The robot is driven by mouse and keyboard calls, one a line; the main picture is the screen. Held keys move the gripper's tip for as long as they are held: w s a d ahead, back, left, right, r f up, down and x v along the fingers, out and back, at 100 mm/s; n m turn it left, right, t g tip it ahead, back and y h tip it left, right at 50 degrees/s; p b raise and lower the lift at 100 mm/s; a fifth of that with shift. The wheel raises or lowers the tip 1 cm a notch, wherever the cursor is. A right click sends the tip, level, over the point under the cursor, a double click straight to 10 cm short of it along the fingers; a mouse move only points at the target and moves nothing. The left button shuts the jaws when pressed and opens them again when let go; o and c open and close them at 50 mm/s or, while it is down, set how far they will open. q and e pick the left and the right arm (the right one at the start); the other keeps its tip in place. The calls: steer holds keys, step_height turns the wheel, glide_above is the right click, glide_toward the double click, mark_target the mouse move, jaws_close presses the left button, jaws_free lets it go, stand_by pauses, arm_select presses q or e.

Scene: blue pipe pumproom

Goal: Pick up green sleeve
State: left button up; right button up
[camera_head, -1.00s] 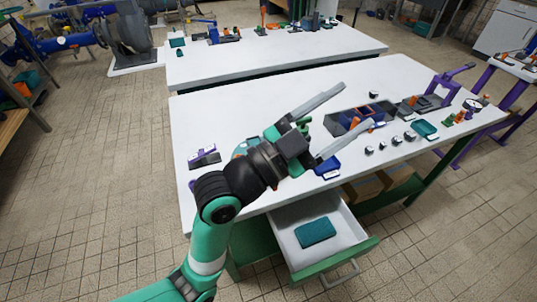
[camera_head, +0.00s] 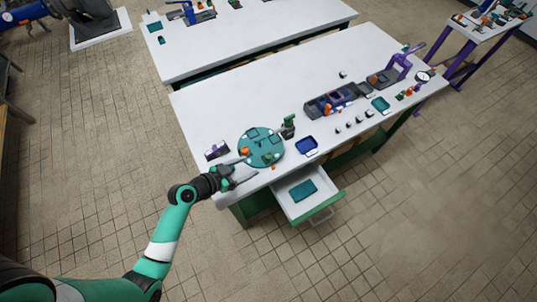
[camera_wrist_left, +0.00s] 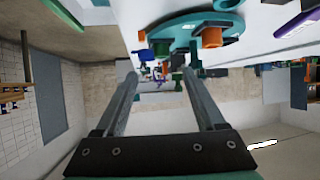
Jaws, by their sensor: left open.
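A teal round plate (camera_head: 261,147) lies on the white table near its front left and carries several small parts. An orange part (camera_head: 244,151) sits on its left side; small green pieces are there too, but I cannot tell which is the green sleeve. In the left wrist view the plate (camera_wrist_left: 178,27) is at the top, with an orange cylinder (camera_wrist_left: 211,38) and small green parts (camera_wrist_left: 194,58) hanging from it in the inverted picture. My left gripper (camera_head: 249,167) is open and empty, at the plate's front-left edge. Its fingers (camera_wrist_left: 157,85) are apart with nothing between them. My right gripper is not visible.
A dark green fixture (camera_head: 288,126) and a blue tray (camera_head: 306,145) stand right of the plate. An open drawer (camera_head: 321,202) holding a teal block (camera_head: 303,191) juts out below. A purple-and-grey item (camera_head: 216,150) is at the left. The table's back left is clear.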

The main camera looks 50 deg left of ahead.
mark_target(267, 157)
arm_select(q)
steer(key=x, duration=0.5)
steer(key=shift+r+b, duration=0.1)
steer(key=shift+b, duration=0.25)
steer(key=b+x, duration=0.1)
steer(key=x, duration=0.4)
steer(key=shift+w, duration=0.25)
jaws_close()
